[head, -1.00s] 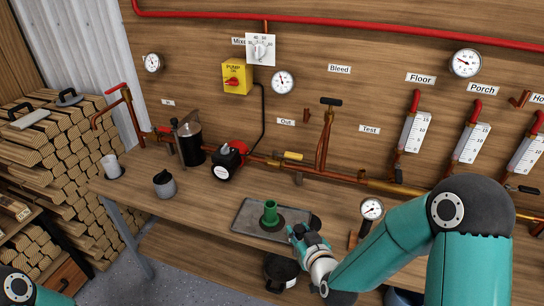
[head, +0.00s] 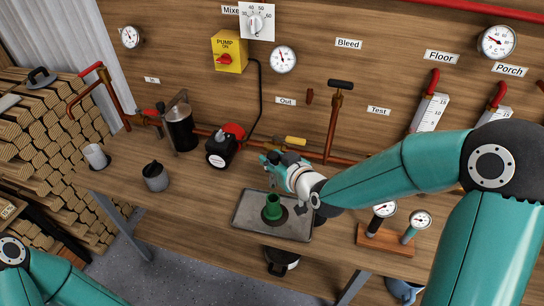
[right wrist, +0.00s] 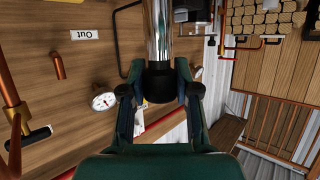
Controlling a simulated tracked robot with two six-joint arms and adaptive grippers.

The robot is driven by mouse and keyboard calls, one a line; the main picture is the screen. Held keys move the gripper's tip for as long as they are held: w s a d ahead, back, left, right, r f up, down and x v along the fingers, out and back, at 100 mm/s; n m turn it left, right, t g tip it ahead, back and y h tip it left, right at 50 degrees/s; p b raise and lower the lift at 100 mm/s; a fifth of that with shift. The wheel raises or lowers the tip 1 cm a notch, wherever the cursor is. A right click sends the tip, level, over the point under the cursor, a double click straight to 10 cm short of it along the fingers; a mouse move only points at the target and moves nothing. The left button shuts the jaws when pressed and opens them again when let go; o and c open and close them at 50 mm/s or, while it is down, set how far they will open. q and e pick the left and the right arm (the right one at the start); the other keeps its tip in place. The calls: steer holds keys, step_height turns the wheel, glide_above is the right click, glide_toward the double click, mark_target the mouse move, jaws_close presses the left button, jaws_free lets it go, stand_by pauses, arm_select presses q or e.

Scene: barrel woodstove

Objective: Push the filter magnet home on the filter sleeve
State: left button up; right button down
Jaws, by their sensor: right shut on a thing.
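My left gripper is out of view; only part of that arm shows at lower left.
Behind the tray run copper pipes (head: 350,160) and a red-and-black pump (head: 222,148). A wooden block with gauges (head: 392,240) stands right of the tray. The bench between pot and tray is clear.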

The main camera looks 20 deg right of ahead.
steer(key=shift+w+f, duration=0.1)
steer(key=shift+f, duration=0.6)
steer(key=shift+f+b, duration=0.75)
steer(key=shift+f, duration=0.7)
steer(key=shift+s+f+b, duration=0.2)
steer(key=shift+f+b, duration=0.15)
steer(key=shift+b, duration=0.35)
steer(key=shift+b, duration=0.8)
step_height(320, 180, down, 7)
steer(key=b, duration=0.8)
steer(key=shift+f, duration=0.2)
stand_by(3.0)
